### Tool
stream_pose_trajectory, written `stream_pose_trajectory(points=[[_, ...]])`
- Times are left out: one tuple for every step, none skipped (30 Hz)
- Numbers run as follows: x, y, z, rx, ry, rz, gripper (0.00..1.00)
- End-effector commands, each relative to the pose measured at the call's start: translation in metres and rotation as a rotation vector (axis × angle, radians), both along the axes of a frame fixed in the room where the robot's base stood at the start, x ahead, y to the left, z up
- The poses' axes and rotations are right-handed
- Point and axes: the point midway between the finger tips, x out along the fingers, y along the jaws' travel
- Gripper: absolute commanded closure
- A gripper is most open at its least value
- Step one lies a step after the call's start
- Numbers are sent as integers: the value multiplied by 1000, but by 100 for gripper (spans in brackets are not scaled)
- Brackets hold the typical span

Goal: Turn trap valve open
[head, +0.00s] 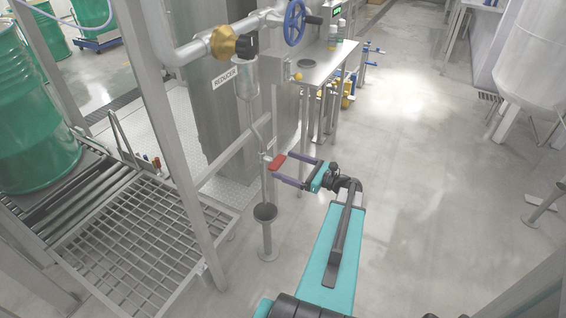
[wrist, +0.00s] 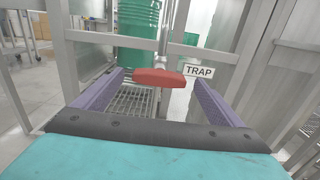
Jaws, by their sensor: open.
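The trap valve has a red handle (head: 277,162) on a thin vertical pipe (head: 265,180) below a steel cylinder. In the wrist view the red handle (wrist: 158,77) lies roughly crosswise, next to a white label reading TRAP (wrist: 199,71). My gripper (head: 283,166) is open in the head view, its purple fingers pointing at the handle. In the wrist view my gripper (wrist: 156,80) has one finger on each side, with the handle between or just beyond the tips. I cannot tell whether a finger touches it.
A steel frame post (head: 170,130) stands left of the valve. A floor funnel (head: 266,225) stands below the pipe. Green drums (head: 35,120) and a roller conveyor with grating (head: 130,245) are at left. A blue handwheel (head: 295,22) is above. The floor at right is open.

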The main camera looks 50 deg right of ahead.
Motion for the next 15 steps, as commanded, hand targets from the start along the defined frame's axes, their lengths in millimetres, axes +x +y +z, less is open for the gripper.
stream_pose_trajectory(points=[[7,2,0,0,0,2,9],[10,2,0,0,1,2,9],[14,3,0,0,1,1,9],[16,4,0,0,0,1,9],[18,4,0,0,0,1,9],[21,5,0,0,0,1,9],[22,6,0,0,0,1,9],[24,6,0,0,0,1,9],[25,6,0,0,0,0,9],[26,6,0,0,0,0,9],[26,6,0,0,0,0,9],[27,6,0,0,0,0,9],[27,7,0,0,0,0,9],[27,7,0,0,0,-1,9],[27,7,0,0,0,-1,9]])
